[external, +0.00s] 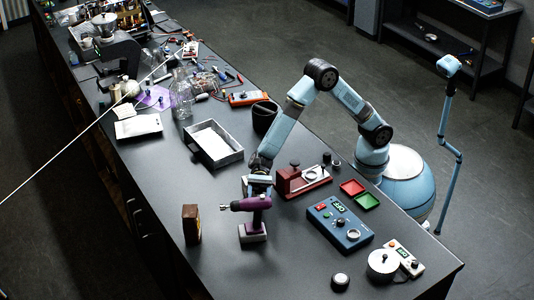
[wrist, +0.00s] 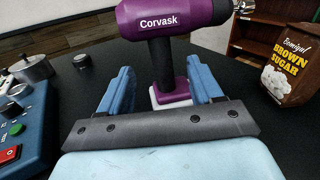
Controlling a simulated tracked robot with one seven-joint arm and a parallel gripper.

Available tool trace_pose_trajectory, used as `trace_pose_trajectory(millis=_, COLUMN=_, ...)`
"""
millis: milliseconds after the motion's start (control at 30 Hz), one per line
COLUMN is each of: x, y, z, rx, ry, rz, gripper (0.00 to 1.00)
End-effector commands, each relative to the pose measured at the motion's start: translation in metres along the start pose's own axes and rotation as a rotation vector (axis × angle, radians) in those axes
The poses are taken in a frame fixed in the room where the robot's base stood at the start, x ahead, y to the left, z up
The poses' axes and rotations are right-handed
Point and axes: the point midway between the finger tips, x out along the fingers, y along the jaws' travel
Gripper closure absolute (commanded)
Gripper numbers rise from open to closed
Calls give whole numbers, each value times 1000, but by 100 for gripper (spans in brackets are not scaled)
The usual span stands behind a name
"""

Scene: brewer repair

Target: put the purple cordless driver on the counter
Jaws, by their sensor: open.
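The purple cordless driver (external: 252,203) stands upright on its pale battery base on the dark counter (external: 205,262), near the front middle. In the wrist view the driver (wrist: 165,18) shows its purple body marked "Corvask", with a dark grip below. My gripper (wrist: 159,66) is open, with its two blue fingers on either side of the driver's handle in that picture. In the external view my gripper (external: 258,186) is right at the driver, behind it and partly hidden by it. Whether the fingers touch the handle cannot be told.
A brown sugar box (wrist: 290,62) stands left of the driver in the external view (external: 191,224). A blue control box (external: 340,224), a red device (external: 301,182) and a grey tray (external: 213,144) are nearby. The counter in front of the driver is clear.

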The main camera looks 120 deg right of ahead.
Motion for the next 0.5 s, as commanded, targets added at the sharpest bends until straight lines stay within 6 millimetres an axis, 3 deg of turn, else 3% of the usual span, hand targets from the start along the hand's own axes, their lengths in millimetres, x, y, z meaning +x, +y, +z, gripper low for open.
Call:
trace_pose_trajectory(millis=100, x=-12, y=0, z=0, rx=0, ry=-1, rz=0, gripper=35)
trace_pose_trajectory(millis=367, x=-17, y=2, z=2, rx=-5, ry=1, rz=5, gripper=35)
trace_pose_trajectory(millis=500, x=-20, y=19, z=19, rx=-66, ry=27, rz=54, gripper=35)
